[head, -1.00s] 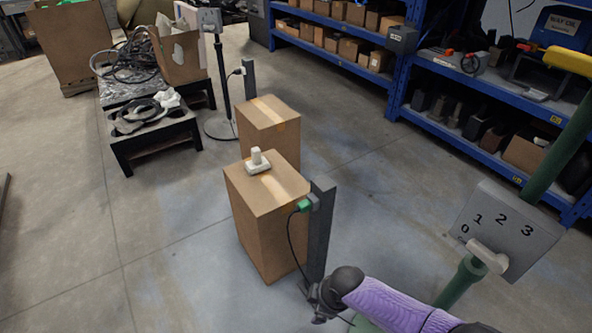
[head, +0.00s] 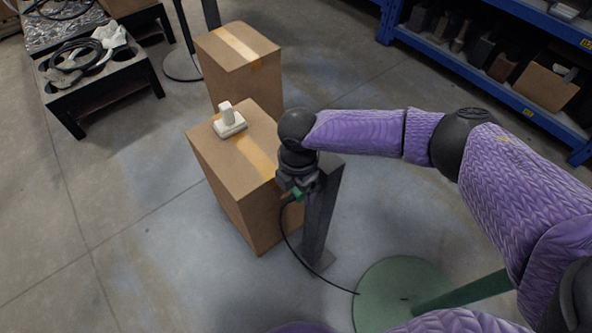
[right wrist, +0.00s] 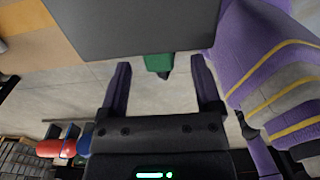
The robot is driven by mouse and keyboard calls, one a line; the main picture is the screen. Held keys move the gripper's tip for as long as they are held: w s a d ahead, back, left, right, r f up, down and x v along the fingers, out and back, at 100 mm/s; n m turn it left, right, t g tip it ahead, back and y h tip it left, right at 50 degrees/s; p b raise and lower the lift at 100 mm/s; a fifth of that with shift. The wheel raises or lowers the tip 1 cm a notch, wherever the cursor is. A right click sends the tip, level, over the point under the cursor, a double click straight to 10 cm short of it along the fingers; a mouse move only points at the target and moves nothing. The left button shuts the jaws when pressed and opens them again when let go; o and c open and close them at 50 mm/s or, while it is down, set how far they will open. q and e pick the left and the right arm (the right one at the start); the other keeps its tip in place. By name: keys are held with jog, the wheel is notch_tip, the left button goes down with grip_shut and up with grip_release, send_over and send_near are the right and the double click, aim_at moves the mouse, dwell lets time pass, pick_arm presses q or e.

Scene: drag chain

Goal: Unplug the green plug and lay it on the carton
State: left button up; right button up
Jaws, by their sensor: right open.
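The green plug (head: 297,194) sits at the top of a dark grey post (head: 318,222), with a black cable hanging from it. In the right wrist view the green plug (right wrist: 158,63) lies between the two open fingers, with gaps on both sides. My right gripper (head: 291,186) is right at the plug, open and not closed on it, and partly covers it in the head view. The brown carton (head: 225,181) stands just left of the post, with a white block-like object (head: 229,123) on its top. My left gripper is not in view.
A second carton (head: 243,70) stands behind the first. A green round base (head: 400,290) is on the floor at the lower right. Blue shelving (head: 500,88) runs along the back right. A black low table (head: 105,85) is at the left. Floor left of the carton is clear.

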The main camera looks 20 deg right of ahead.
notch_tip(320, 180, down, 2)
grip_shut()
dwell(0.7)
